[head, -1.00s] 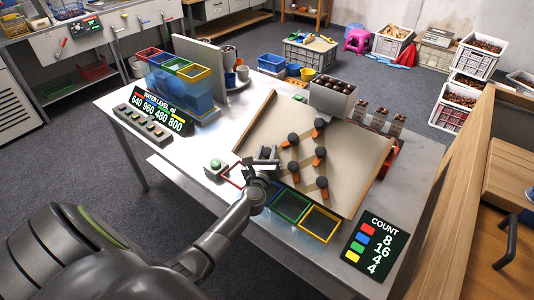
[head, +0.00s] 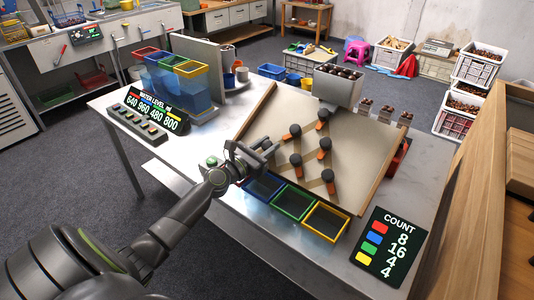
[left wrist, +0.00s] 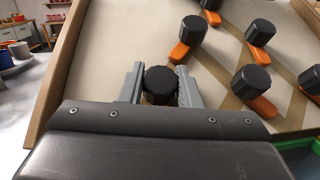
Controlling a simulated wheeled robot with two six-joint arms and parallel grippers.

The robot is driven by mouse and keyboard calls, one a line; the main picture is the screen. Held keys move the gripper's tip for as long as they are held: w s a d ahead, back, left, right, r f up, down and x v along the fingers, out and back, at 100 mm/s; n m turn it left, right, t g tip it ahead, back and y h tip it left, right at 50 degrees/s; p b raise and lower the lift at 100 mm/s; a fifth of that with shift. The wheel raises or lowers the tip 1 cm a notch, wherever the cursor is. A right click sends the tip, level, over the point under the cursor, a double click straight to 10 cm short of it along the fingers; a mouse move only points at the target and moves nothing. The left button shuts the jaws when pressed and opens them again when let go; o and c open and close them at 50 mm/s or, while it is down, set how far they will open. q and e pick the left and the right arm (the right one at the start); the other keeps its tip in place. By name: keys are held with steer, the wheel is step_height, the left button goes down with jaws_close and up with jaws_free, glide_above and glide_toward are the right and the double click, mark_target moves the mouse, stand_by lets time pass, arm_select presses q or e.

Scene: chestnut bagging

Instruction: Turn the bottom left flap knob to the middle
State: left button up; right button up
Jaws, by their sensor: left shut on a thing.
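My left gripper (head: 272,150) reaches over the lower left part of the tilted sorting board (head: 368,150). In the left wrist view its two grey fingers stand on either side of the round black bottom left knob (left wrist: 160,86) and are shut on it. This knob's orange flap is hidden, so I cannot tell which way it points. In the head view the gripper covers this knob. Several other black knobs with orange flaps, such as one nearby (head: 296,160), sit up and to the right on the board. My right gripper is not in view.
Blue (head: 263,186), green (head: 294,203) and yellow (head: 326,222) bins stand below the board. A count display (head: 385,247) is at the front right. A hopper of chestnuts (head: 338,84) is behind the board.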

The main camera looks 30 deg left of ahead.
arm_select(q)
steer(key=shift+m+h, duration=0.4)
steer(key=o, duration=1)
steer(key=shift+c, duration=0.2)
steer(key=shift+s, duration=0.1)
